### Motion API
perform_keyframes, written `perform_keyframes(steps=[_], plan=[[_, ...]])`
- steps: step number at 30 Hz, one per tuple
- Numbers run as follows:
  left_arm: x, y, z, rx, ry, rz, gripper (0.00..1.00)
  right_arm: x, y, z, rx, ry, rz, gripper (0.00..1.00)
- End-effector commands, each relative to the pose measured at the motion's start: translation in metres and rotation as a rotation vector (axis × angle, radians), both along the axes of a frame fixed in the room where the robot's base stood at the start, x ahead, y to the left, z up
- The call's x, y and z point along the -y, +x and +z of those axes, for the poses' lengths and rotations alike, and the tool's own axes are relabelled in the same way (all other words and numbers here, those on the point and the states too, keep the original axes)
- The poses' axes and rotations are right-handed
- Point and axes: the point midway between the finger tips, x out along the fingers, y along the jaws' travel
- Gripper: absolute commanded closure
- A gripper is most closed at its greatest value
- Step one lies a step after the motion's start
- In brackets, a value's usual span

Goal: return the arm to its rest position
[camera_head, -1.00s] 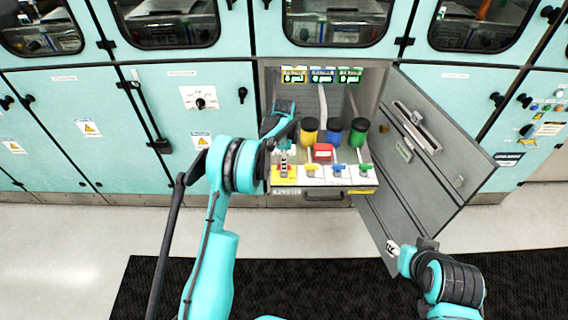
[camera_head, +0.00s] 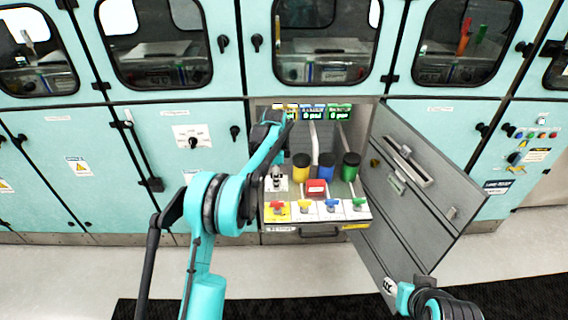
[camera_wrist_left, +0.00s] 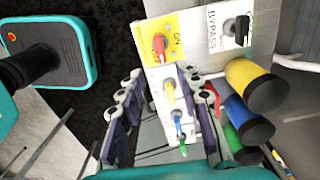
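My left arm's teal forearm rises beside the open cabinet bay in the head view, and its left gripper (camera_head: 283,122) is small and partly hidden there. The left wrist view shows this gripper (camera_wrist_left: 160,78) with two separate dark fingers and nothing held between them. Beyond the fingers is a panel with a red valve handle (camera_wrist_left: 159,47) next to the word ON, then yellow, blue and green handles. A black BYPASS knob (camera_wrist_left: 240,30) is beside them. My right arm (camera_head: 430,300) is at the lower right; its gripper cannot be made out.
The pulled-out drawer (camera_head: 305,232) holds yellow (camera_head: 301,170), blue (camera_head: 326,168) and green (camera_head: 350,168) cylinders and a red block (camera_head: 316,188). A grey door (camera_head: 420,200) stands open at its right. Teal cabinets line the back. A black mat (camera_head: 270,308) lies in front.

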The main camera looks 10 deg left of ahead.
Motion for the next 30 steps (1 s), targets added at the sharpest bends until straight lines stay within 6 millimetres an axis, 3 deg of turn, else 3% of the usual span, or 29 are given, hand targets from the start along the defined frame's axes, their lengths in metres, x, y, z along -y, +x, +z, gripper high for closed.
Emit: perform_keyframes(steps=[5, 11, 15, 21, 30], plan=[[0.000, -0.001, 0.002, 0.003, 0.000, 0.006, 0.66, 0.000, 0.000, 0.000, 0.000, 0.000, 0.000, 0.60], [0.004, -0.023, 0.041, 0.054, -0.001, 0.113, 0.66, 0.000, 0.000, 0.000, 0.000, 0.000, 0.000, 0.60], [0.009, -0.057, 0.082, 0.123, -0.011, 0.257, 0.66, 0.000, 0.000, 0.000, 0.000, 0.000, 0.000, 0.60], [0.017, -0.116, 0.126, 0.223, -0.046, 0.469, 0.66, 0.000, 0.000, 0.000, 0.000, 0.000, 0.000, 0.60], [0.026, -0.216, 0.152, 0.360, -0.142, 0.780, 0.66, 0.000, 0.000, 0.000, 0.000, 0.000, 0.000, 0.60]])
